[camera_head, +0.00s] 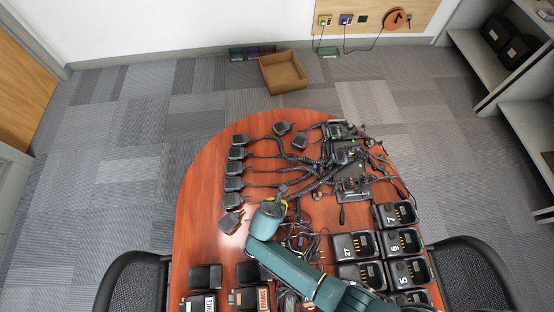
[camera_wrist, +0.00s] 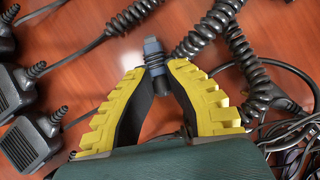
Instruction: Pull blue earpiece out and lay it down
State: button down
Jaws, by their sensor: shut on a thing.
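My gripper (camera_wrist: 157,70) is shut on a small blue-grey plug-like piece, which I take for the blue earpiece (camera_wrist: 153,46). The piece has a dark ribbed neck between the yellow fingertips, and its blue end points away from my palm. Its lower part is partly hidden between the fingers. In the head view my gripper (camera_head: 281,200) is over the middle of the table, left of a heap of tangled cables (camera_head: 300,238). The piece is too small there to make out clearly. I cannot tell whether it touches the table.
Black speaker microphones (camera_head: 236,168) line the table's left side, with coiled cords (camera_wrist: 240,50) running right. Numbered chargers (camera_head: 355,245) fill the right front. Bare wood (camera_head: 200,205) shows along the left edge. A cardboard box (camera_head: 283,72) stands on the floor beyond.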

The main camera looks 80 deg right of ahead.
jog(key=c, duration=1.1)
grip_release()
jog(key=shift+c, duration=0.2)
jog(key=shift+r, duration=0.1)
jog(key=v, duration=1.2)
